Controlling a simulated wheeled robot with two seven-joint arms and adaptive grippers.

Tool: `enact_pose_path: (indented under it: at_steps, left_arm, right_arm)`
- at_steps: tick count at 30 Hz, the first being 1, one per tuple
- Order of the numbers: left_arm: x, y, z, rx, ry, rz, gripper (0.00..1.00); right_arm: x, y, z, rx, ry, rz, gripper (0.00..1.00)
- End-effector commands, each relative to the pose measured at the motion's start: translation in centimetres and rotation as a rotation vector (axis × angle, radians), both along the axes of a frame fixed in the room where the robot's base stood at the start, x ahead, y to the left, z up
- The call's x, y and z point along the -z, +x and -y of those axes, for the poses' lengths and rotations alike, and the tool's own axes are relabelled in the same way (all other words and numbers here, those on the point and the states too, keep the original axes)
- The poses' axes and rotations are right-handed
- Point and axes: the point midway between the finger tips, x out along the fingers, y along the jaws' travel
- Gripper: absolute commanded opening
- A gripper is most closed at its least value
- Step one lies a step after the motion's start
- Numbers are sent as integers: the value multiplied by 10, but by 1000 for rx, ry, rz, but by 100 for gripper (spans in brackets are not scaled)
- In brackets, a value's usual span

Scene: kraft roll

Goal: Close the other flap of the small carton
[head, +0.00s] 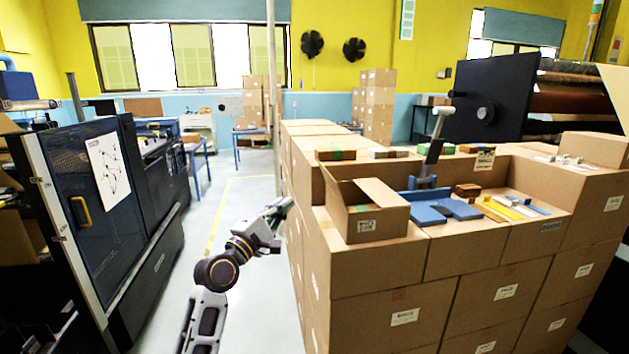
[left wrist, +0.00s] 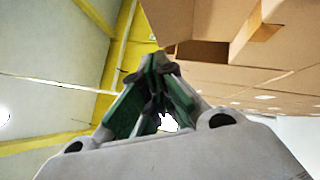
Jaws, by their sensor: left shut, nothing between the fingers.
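The small carton (head: 378,225) is an open brown box with a white label, standing on the near left corner of the stacked large boxes. One flap (head: 383,191) at its right slants upward, and another panel (head: 335,188) stands up at its left; the inside is mostly hidden. My left gripper (head: 288,204) is left of the carton, beside the stack and apart from the carton. In the left wrist view its green-padded fingers (left wrist: 158,68) come together at the tips with nothing between them. My right gripper is in neither view.
Blue flat pieces (head: 442,211), yellow strips (head: 505,208) and a grey upright tool on a blue base (head: 431,158) stand right of the carton. A dark machine (head: 95,210) is at left. The floor aisle (head: 237,215) between is clear. Box undersides or sides (left wrist: 250,40) fill the wrist view's upper right.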

Motion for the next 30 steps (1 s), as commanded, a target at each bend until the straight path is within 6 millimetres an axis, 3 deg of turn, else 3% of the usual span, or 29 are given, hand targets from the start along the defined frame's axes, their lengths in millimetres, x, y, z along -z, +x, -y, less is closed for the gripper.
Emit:
enact_pose_path:
  at_steps: [8, 30]
  left_arm:
    - [-5, 13, 7, 0, -1, 1, 0]
    - [-24, 74, 39, 1, 1, 1, 0]
  right_arm:
    - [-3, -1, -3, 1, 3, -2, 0]
    - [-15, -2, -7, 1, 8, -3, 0]
